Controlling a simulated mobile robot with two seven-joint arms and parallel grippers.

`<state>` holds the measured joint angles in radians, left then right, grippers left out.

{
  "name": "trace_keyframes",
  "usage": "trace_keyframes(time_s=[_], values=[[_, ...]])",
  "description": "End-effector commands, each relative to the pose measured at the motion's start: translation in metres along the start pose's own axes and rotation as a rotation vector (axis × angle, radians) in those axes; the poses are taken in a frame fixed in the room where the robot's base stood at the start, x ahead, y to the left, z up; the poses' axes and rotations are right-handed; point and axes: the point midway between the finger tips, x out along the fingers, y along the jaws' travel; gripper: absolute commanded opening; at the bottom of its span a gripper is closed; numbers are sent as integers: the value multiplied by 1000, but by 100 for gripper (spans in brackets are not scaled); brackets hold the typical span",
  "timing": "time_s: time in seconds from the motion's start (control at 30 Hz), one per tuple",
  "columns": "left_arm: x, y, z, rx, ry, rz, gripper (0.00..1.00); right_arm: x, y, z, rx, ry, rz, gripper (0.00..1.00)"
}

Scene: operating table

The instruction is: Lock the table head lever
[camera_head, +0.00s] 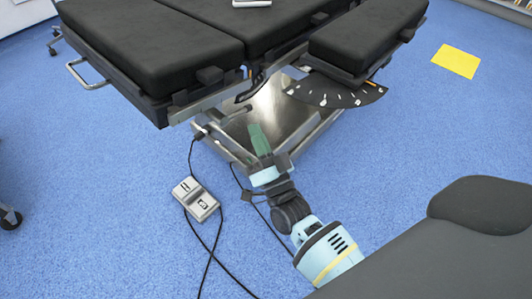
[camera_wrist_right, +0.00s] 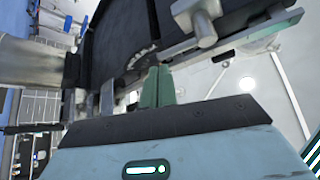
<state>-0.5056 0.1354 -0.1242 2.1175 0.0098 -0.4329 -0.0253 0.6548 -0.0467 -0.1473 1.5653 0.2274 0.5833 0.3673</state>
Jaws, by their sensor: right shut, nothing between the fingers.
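The operating table (camera_head: 150,40) has black padded sections above a shiny metal base (camera_head: 285,110). A dark lever-like part (camera_head: 250,91) hangs by the gap between two sections; I cannot tell for sure that it is the head lever, or whether it is locked. My right gripper (camera_head: 257,130) has green fingers, shut and empty, below and in front of that part, over the base's near edge. In the right wrist view the shut fingers (camera_wrist_right: 158,85) point up towards the table's underside, with a metal rail and clamp (camera_wrist_right: 200,22) above. My left gripper is not in view.
A grey foot pedal (camera_head: 196,199) with black cables lies on the blue floor left of my right arm. A dark fan-shaped plate (camera_head: 335,91) juts out under the right section. A metal side handle (camera_head: 85,75) sticks out at the left. A yellow sheet (camera_head: 456,61) lies at the right.

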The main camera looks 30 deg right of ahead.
Motion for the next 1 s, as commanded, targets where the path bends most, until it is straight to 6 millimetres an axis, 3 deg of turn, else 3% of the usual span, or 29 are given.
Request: trace_keyframes(time_s=[0.23,0.67,1.0], values=[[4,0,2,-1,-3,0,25,25,1,0,-1,0,1,0],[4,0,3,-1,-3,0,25,29,0,0,-2,-1,0,0],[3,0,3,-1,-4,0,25,43,-2,-7,-96,1,-69,0]])
